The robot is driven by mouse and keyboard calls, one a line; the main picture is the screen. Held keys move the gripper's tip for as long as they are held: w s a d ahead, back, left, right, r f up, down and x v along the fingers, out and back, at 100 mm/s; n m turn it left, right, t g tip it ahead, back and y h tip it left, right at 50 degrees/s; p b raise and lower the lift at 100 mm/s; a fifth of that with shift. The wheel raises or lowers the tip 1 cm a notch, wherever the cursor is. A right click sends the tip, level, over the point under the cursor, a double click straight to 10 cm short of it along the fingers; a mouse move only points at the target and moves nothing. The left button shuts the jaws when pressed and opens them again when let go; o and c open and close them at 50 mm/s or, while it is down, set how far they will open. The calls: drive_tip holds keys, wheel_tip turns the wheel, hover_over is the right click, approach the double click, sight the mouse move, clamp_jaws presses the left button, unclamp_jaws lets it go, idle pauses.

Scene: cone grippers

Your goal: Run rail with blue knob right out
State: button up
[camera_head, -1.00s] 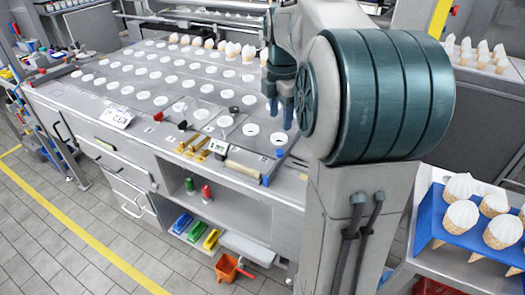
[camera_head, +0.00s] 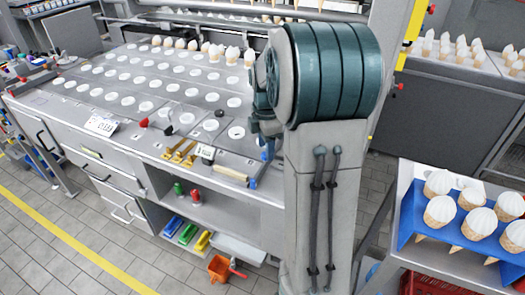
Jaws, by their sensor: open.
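The worktop (camera_head: 75,108) is a grey plate with rows of round white-rimmed holes. My arm hides the right end of the worktop.
Cones (camera_head: 213,51) stand in the back row. A blue cone rack (camera_head: 420,232) is at right. Tiled floor is open at front left.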

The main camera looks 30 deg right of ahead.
drive_tip(key=shift+f, duration=1.05)
